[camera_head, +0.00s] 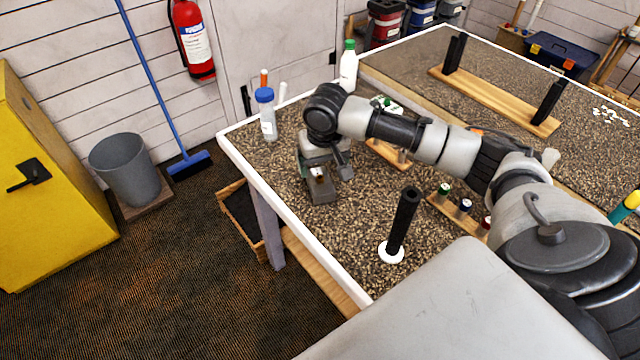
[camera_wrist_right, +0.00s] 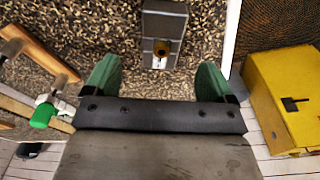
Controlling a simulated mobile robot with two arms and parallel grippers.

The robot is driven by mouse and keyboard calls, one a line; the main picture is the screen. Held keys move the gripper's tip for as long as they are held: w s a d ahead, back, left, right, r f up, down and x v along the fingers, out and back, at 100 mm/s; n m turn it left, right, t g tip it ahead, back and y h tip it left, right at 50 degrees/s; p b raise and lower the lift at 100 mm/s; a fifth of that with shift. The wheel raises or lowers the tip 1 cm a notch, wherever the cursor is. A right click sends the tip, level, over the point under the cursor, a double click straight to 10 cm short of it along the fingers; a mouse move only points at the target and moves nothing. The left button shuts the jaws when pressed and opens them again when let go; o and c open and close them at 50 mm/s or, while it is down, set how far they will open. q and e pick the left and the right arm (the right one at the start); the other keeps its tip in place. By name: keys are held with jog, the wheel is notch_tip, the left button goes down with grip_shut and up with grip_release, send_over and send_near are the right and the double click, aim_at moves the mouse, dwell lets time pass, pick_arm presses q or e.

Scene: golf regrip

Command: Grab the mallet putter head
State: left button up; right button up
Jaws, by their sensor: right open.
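The mallet putter head looks like a dark grey block (camera_head: 322,191) with a lighter middle strip, lying on the speckled worktop near its left side. In the right wrist view, the putter head (camera_wrist_right: 164,20) is at the top centre, with a dark hole ringed in brass in its grey strip. My right gripper (camera_head: 323,164) is close to it and partly covers it in the head view. In the right wrist view, the green fingers of the right gripper (camera_wrist_right: 158,82) are wide apart with nothing between them; the head lies beyond their tips. My left gripper is not in view.
A black grip stands upright on a white round base (camera_head: 391,252) nearer the front. A blue-capped bottle (camera_head: 267,122) and a green-capped bottle (camera_head: 348,68) stand toward the back. Small capped items (camera_head: 465,206) sit in a wooden rack to the right. Worktop around the head is clear.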

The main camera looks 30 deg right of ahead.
aim_at(320, 179)
notch_tip(320, 179, down, 2)
jog(key=shift+s+a, duration=0.1)
jog(key=shift+w+d+f+p, duration=0.15)
jog(key=shift+w+f, duration=0.1)
jog(key=shift+f, duration=0.7)
jog(key=shift+w+f+p, duration=0.15)
jog(key=shift+w+f, duration=0.1)
jog(key=shift+f, duration=0.7)
jog(key=shift+w+d+f+p, duration=0.15)
jog(key=shift+w+f, duration=0.1)
jog(key=shift+f, duration=0.7)
jog(key=c, duration=1.2)
